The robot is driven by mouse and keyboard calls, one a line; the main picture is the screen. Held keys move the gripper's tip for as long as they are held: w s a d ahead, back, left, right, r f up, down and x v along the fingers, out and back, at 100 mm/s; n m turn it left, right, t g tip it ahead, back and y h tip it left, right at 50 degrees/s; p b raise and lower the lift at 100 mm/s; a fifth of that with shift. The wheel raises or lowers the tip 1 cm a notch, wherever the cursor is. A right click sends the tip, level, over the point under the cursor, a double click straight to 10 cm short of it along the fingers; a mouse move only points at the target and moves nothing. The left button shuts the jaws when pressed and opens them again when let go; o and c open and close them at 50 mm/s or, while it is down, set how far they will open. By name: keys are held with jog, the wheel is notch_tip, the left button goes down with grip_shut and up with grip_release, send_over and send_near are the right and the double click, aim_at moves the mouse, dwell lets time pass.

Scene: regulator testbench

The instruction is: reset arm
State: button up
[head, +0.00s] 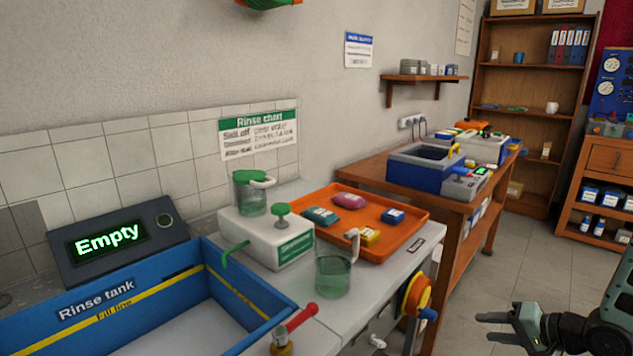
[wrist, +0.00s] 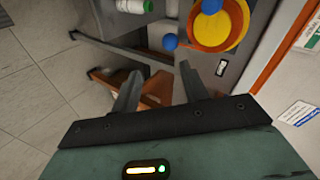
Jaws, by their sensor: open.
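My gripper (head: 497,328) hangs over the floor at the lower right of the head view, to the right of the grey bench. Its fingers are apart with nothing between them. In the wrist view my gripper (wrist: 158,85) also shows two spread, empty fingers. Beyond them are the bench's side, a yellow and orange round valve (wrist: 215,28) with blue knobs, and the floor. The gripper appears clear of the bench and touches nothing that I can see.
A blue rinse tank (head: 95,300), a display reading "Empty" (head: 108,238), a white dispenser (head: 265,238), a glass jug (head: 333,275) and an orange tray (head: 405,250) stand on the bench. A wooden table (head: 370,170) is behind. Open floor (head: 530,240) lies right.

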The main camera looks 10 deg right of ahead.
jog(key=w+a+r+n+g+h, duration=0.1)
jog(key=a+r+n+g+h, duration=0.4)
jog(key=r, duration=0.6)
jog(key=s+a+r+n+g+p, duration=0.1)
jog(key=s+a+r+n+p, duration=0.2)
jog(key=s+a+r, duration=0.2)
jog(key=s+a+r+n+g+p, duration=0.2)
jog(key=s+a+r+n, duration=0.2)
jog(key=s+a, duration=0.5)
jog(key=s+a+r+n+g+p, duration=0.1)
jog(key=s+a+r+n+p, duration=0.2)
jog(key=s+a+r, duration=0.5)
jog(key=a+n, duration=0.1)
jog(key=a, duration=0.5)
jog(key=shift+a+g+p, duration=0.25)
jog(key=shift+g+p, duration=0.1)
jog(key=shift+g, duration=0.05)
jog(key=shift+c, duration=0.8)
jog(key=shift+a, duration=0.1)
